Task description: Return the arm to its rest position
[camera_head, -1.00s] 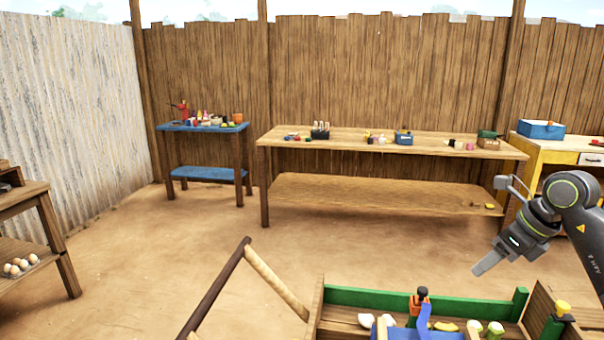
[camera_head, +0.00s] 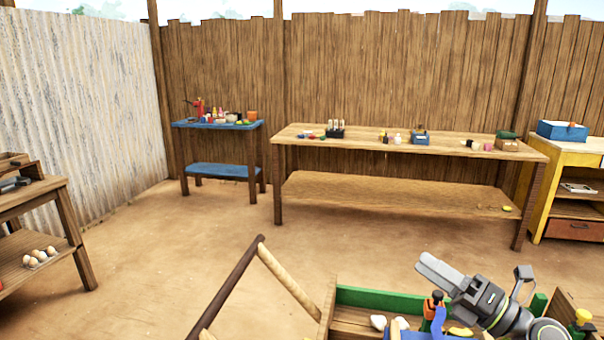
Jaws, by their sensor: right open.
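My right gripper (camera_head: 435,271) shows at the lower right, pointing up and to the left. Its grey fingers are above the far edge of a wooden box with a green board (camera_head: 380,299). It holds nothing that I can see. The gripper and its wrist hide part of the box and some things in it. My left gripper is not in view.
The box holds a blue piece (camera_head: 430,322), an orange-and-green bottle-like thing (camera_head: 433,305) and white pieces (camera_head: 378,321). A long wooden table (camera_head: 350,143), a blue table (camera_head: 218,126) and a yellow bench (camera_head: 560,150) stand behind. Open dirt floor (camera_head: 190,250) lies between.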

